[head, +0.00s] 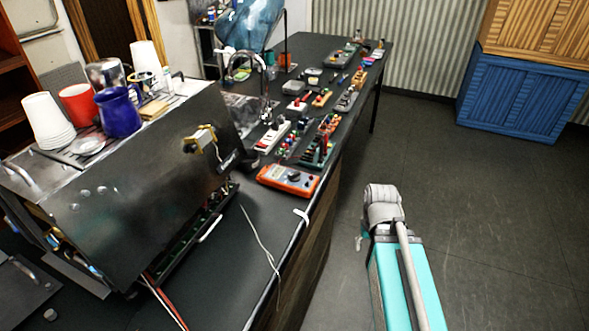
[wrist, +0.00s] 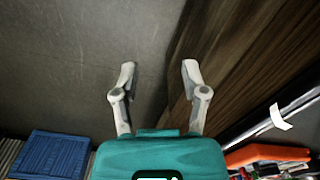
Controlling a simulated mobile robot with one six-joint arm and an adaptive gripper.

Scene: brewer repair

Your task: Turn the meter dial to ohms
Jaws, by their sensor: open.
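The orange meter (head: 288,181) lies on the dark bench top near its right edge in the head view, just right of the brewer. Its dial (head: 294,177) shows as a small round spot; its setting is too small to read. The meter's orange edge (wrist: 262,155) also shows at the lower right of the wrist view. My gripper (wrist: 158,72) is open and empty, its two fingers well apart, over the floor beside the bench's wooden side. It is apart from the meter. In the head view my arm hangs right of the bench, and the fingers are mostly hidden.
The metal brewer (head: 140,185) stands left of the meter, with cups and a blue jug (head: 120,110) on top. Several electrical parts crowd the bench behind the meter. A white strip (head: 302,216) hangs over the bench edge. Blue crates (head: 520,95) stand far right; the floor between is clear.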

